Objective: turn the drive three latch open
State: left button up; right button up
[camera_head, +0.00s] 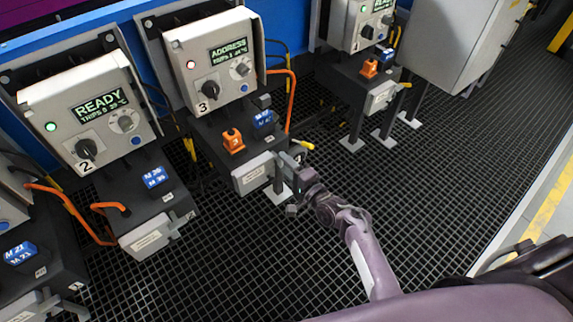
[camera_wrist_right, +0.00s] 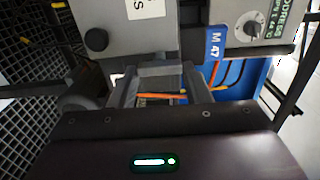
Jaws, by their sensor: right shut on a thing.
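Drive three (camera_head: 207,62) is the grey box marked 3, with a red light and a display reading ADDRESS. Below it, a dark shelf carries an orange piece marked 3 (camera_head: 233,141) and a blue block (camera_head: 263,119). A pale labelled box (camera_head: 253,174) is on the shelf's front. My right gripper (camera_head: 289,163) is at the right end of this box, shut on the drive three latch, which its fingers mostly hide. In the right wrist view the fingers (camera_wrist_right: 160,77) are close to the housing; the latch's angle cannot be told. My left gripper is not in view.
Drive two (camera_head: 94,112), with a green light and READY display, stands to the left. Another drive (camera_head: 360,22) stands at the back right beside a grey cabinet (camera_head: 450,42). Orange cables hang between units. The dark grid floor (camera_head: 400,180) is clear to the right.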

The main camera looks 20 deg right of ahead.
jog(key=o, duration=1)
jog(key=shift+s, duration=0.1)
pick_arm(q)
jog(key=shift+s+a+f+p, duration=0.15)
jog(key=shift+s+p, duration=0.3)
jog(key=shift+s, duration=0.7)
pick_arm(e)
jog(key=v, duration=0.7)
jog(key=shift+s+d, duration=0.15)
jog(key=shift+s, duration=0.15)
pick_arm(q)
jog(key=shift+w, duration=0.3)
